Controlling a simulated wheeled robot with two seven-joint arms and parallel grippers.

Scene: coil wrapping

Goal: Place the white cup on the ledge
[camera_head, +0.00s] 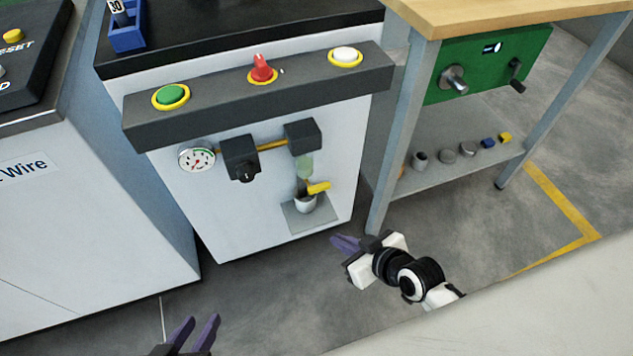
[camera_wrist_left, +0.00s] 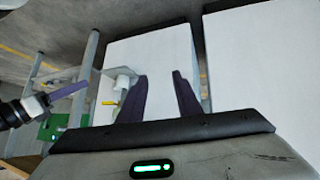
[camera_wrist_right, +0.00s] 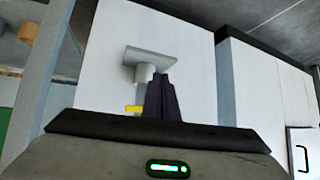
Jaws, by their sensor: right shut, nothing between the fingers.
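The white cup (camera_head: 306,205) stands upright on a small grey ledge (camera_head: 326,214) low on the front of the white cabinet, below a yellow lever (camera_head: 319,187). The cup (camera_wrist_left: 123,83) and ledge also show in the left wrist view, and the cup (camera_wrist_right: 145,73) and ledge (camera_wrist_right: 158,58) in the right wrist view. My right gripper (camera_head: 335,241) is shut and empty, in front of the cabinet to the lower right of the ledge. My left gripper (camera_head: 200,320) is open and empty at the bottom of the head view, apart from the cup.
Above the ledge are a pressure gauge (camera_head: 197,158), a black knob block (camera_head: 240,158) and a panel with green, red and white controls. A wooden-topped bench (camera_head: 480,12) with a shelf of small parts stands right. The floor before the cabinet is clear.

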